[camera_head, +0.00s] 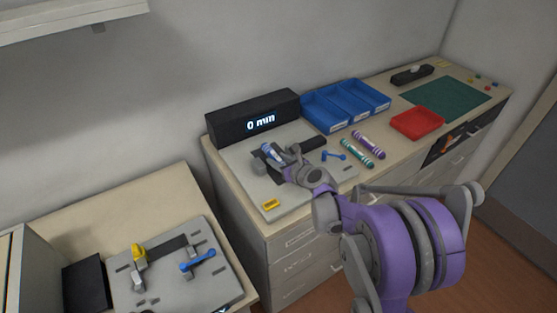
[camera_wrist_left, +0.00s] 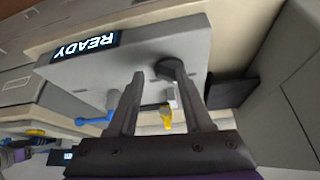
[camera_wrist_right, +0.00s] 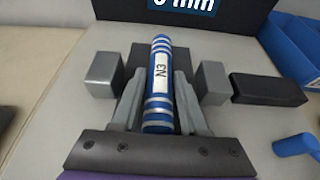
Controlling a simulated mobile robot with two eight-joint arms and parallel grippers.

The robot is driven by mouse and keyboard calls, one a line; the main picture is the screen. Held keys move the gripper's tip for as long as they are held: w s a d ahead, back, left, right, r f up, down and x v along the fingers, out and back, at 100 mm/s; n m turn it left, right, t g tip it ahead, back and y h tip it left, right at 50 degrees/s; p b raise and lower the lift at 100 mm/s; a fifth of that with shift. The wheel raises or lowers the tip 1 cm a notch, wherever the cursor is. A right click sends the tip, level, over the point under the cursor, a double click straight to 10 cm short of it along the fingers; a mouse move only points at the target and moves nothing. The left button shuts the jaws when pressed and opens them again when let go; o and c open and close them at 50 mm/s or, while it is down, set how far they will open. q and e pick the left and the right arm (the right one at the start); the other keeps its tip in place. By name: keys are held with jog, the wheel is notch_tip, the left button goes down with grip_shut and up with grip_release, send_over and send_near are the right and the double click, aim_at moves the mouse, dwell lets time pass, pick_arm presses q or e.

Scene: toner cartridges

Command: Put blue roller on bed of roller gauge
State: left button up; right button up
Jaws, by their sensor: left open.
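The blue roller (camera_wrist_right: 160,85), with silver bands and a white label, lies between the fingers of my right gripper (camera_wrist_right: 162,98), which look closed on its sides. In the head view the roller (camera_head: 272,153) is at the roller gauge (camera_head: 248,174), whose black display box (camera_head: 254,117) reads 0 mm. The roller is over the dark bed (camera_wrist_right: 128,70), between two grey blocks; whether it touches the bed I cannot tell. My left gripper (camera_wrist_left: 155,95) is open and empty, near a grey fixture (camera_wrist_left: 140,68) with a READY display. It is not in the head view.
A teal roller (camera_head: 357,153) and a purple roller (camera_head: 368,144) lie right of the gauge. Blue bins (camera_head: 346,104), a red tray (camera_head: 417,123) and a green mat (camera_head: 445,99) are farther right. A fixture with a yellow clamp (camera_head: 139,252) and blue lever (camera_head: 197,261) stands lower left.

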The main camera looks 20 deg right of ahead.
jog(key=shift+o, duration=1.4)
jog(key=shift+r, duration=0.1)
